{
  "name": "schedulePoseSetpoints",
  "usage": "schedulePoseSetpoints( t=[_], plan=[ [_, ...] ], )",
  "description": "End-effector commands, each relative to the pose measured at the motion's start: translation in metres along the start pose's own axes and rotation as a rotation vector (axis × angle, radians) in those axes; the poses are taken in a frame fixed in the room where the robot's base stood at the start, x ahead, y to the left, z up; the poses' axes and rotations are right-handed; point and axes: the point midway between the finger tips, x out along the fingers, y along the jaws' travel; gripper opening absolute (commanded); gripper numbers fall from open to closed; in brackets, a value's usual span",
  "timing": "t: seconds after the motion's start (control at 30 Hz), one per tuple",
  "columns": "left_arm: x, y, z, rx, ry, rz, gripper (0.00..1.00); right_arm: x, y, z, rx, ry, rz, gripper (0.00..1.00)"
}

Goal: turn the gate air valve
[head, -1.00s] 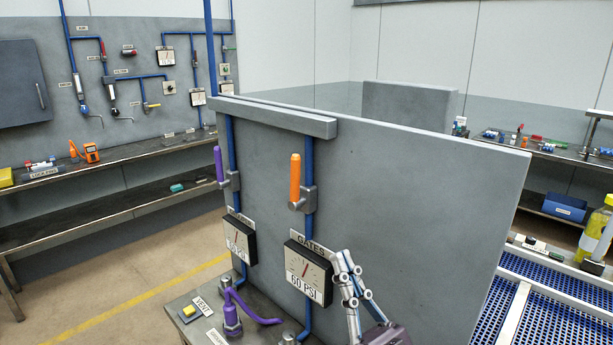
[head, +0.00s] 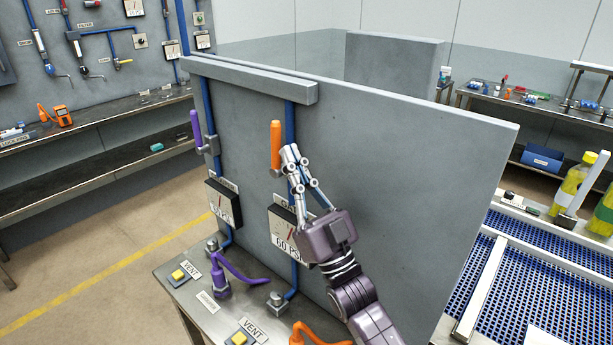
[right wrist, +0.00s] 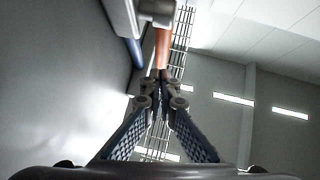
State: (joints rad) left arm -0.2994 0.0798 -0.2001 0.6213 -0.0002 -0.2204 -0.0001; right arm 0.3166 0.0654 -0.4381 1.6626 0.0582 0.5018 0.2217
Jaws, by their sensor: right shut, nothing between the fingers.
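The gate air valve has an upright orange handle (head: 275,145) on a blue pipe (head: 291,118) fixed to the grey divider panel. In the right wrist view the orange handle (right wrist: 163,45) shows just beyond the fingertips. My right gripper (head: 290,157) is shut and empty, its tips close beside the lower right of the handle. I cannot tell whether they touch it. My left gripper is not in view.
A purple valve handle (head: 195,131) stands upright to the left on the same panel (head: 400,170). A blue conveyor (head: 480,282) lies at right.

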Motion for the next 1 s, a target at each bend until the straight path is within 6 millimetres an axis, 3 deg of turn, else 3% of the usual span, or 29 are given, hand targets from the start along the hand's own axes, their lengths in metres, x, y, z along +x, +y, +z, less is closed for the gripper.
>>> schedulePoseSetpoints(
  t=[1.0],
  plan=[
    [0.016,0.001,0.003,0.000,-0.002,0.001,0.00,0.021,-0.001,0.017,-0.001,0.000,0.000,0.00]
  ],
)
